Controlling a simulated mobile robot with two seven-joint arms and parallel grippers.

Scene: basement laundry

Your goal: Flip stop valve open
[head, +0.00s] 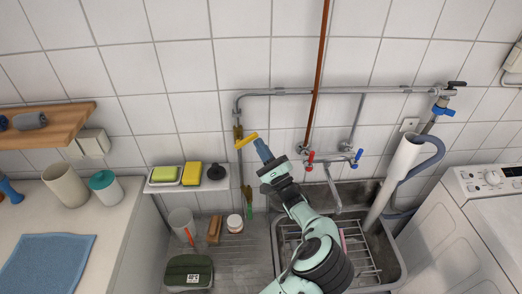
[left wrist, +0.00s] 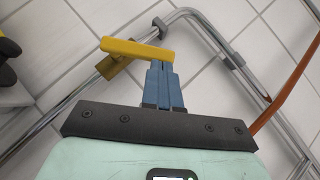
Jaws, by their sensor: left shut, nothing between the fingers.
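The stop valve has a yellow lever (head: 247,140) and a brass body (head: 238,132) on the vertical grey wall pipe. The lever points out sideways, at an angle across the pipe. The lever also shows in the left wrist view (left wrist: 137,49), with the brass body (left wrist: 112,67) behind it. My left gripper (head: 261,146) is shut and empty, its blue fingers together. Its fingertips (left wrist: 160,66) are right at the lever's free end, on its right side in the head view; I cannot tell whether they touch. My right gripper is not in view.
A copper pipe (head: 317,80) and a tap with red and blue handles (head: 333,158) are close to the right of my arm, above the sink (head: 388,228). A soap shelf (head: 188,180) is on the left. A washing machine (head: 485,215) stands at right.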

